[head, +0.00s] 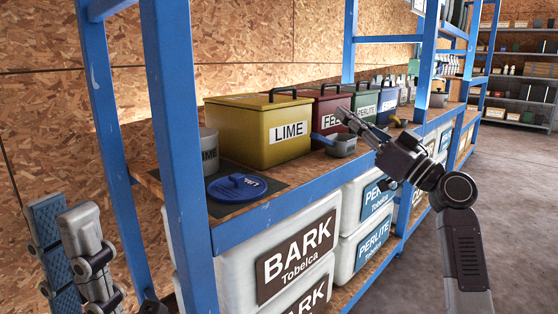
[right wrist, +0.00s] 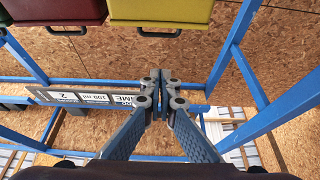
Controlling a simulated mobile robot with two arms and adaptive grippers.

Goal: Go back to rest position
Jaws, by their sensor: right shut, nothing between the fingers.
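My left gripper (head: 62,208) is at the lower left of the head view. Its fingers stand apart, a ribbed blue pad shows on one, and nothing is seen between them. My right gripper (head: 344,113) reaches in from the right, its fingers over the shelf near a small grey scoop (head: 342,145) with a blue handle. In the right wrist view my right fingers (right wrist: 160,76) meet at the tips and hold nothing. I cannot tell from the head view whether they touch the scoop.
A blue-framed shelf (head: 282,201) bears a yellow LIME bin (head: 262,146), a red bin (head: 331,101), a green PERLITE bin (head: 362,113) and a blue lid (head: 237,187). White BARK (head: 318,228) and PERLITE boxes stand below. Open floor (head: 520,200) lies at the right.

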